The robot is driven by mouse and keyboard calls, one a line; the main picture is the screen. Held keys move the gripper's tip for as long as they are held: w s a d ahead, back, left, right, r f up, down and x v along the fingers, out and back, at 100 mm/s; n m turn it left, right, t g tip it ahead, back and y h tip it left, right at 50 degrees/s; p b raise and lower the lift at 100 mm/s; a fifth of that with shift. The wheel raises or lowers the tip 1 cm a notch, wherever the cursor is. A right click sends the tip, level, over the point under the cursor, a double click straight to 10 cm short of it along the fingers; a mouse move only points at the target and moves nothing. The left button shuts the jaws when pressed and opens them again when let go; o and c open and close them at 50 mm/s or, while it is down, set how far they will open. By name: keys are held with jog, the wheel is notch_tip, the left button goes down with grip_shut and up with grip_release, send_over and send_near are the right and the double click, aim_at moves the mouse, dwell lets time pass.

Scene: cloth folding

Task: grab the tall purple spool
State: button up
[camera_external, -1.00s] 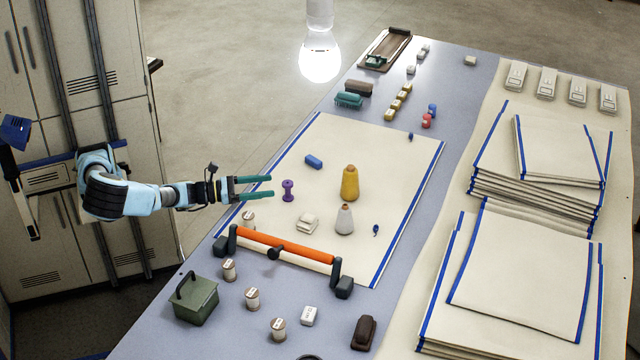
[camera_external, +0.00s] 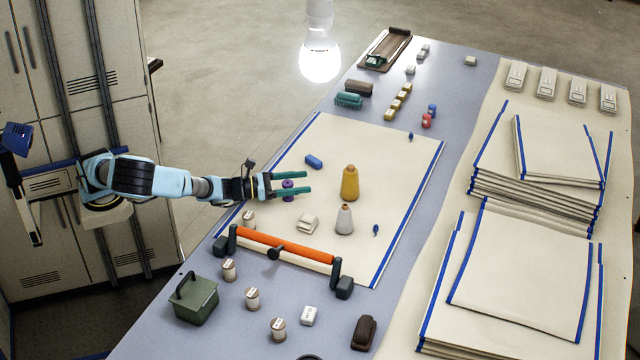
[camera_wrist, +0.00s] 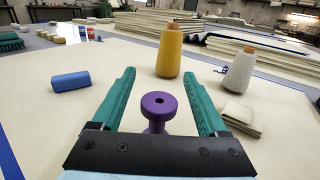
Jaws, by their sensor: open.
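The purple spool (camera_external: 288,184) stands upright on the cream cloth (camera_external: 330,133), partly hidden behind my gripper in the external view. In the wrist view the purple spool (camera_wrist: 158,106) stands between the two green fingers, with clear gaps on both sides. My gripper (camera_external: 306,182) is open, its fingers reaching past the spool. In the wrist view my gripper (camera_wrist: 163,92) has its fingertips beyond the spool, and the spool's lower part is hidden by the black gripper body.
A yellow cone (camera_external: 349,184) and a grey cone (camera_external: 344,220) stand right of the gripper. A blue block (camera_external: 314,161) lies behind it. A folded cloth (camera_external: 307,223) and an orange roller (camera_external: 271,243) lie in front. The cloth between them is clear.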

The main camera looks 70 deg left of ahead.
grip_shut()
dwell(0.5)
